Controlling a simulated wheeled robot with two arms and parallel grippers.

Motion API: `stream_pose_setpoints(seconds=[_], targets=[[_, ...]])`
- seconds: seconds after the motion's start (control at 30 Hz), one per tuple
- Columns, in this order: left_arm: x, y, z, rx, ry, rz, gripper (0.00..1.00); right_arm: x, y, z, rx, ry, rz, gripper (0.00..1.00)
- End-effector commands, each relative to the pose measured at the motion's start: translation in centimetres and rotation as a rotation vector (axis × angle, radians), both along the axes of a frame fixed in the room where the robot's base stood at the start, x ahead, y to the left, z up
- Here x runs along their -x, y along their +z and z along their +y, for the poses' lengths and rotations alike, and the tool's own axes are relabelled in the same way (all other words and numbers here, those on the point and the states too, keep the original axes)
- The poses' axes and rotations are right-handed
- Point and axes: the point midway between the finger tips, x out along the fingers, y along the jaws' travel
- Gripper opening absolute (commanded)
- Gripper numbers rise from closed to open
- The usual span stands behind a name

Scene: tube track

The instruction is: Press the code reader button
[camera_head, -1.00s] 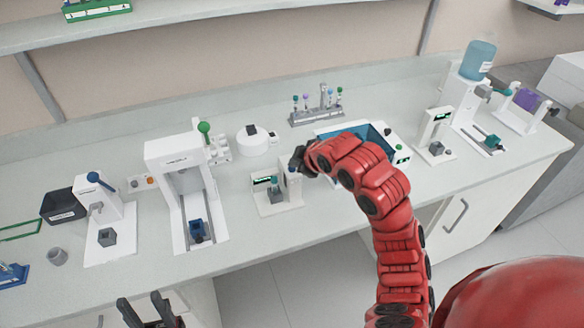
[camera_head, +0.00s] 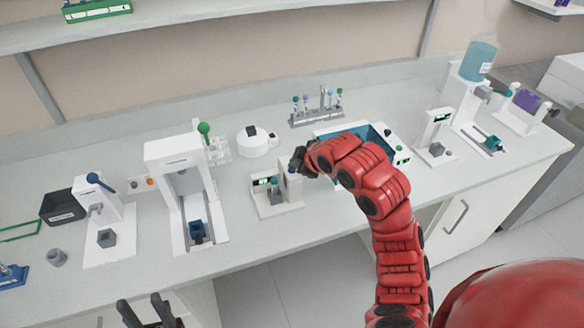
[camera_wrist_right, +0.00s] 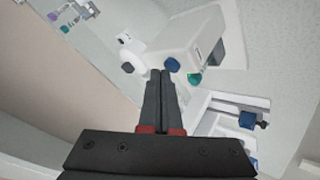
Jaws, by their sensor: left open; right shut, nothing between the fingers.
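The code reader (camera_head: 282,206) is a small white device at the middle of the bench, with a teal-capped tube (camera_head: 273,183) on it and a small green-lit display (camera_head: 262,182). A blue round button (camera_head: 292,170) shows on its post; I take a blue knob (camera_wrist_right: 172,64) in the right wrist view to be this button. My right gripper (camera_head: 298,158) is shut and empty, its tips close by the button's post. In the right wrist view its fingertips (camera_wrist_right: 160,73) appear next to the blue knob; contact cannot be told. My left gripper (camera_head: 146,303) is open and empty, low in front of the bench.
A white press-like machine with a blue block (camera_head: 197,229) stands left of the reader. A blue-lined box (camera_head: 378,136) sits behind my right arm. A tube rack (camera_head: 318,116) and a round white device (camera_head: 253,141) stand behind. The bench front by the reader is clear.

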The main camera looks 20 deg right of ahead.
Motion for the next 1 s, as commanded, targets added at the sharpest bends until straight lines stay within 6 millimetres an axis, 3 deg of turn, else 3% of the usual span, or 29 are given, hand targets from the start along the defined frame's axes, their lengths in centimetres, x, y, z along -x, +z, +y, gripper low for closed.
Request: stream_pose_setpoints(seconds=[0.13, 0.57, 1.0], targets=[[0.0, 0.3, 0.0, 0.000, 0.000, 0.000, 0.50, 0.0, 1.0, 0.0, -0.001, 0.001, -0.003, 0.00], [0.0, 0.4, 0.0, 0.000, 0.000, 0.000, 0.50, 0.0, 1.4, 0.0, -0.001, 0.000, -0.003, 0.00], [0.0, 1.8, 0.0, 0.000, 0.000, 0.000, 0.50, -0.1, 5.5, 0.0, -0.002, 0.001, -0.005, 0.00]])
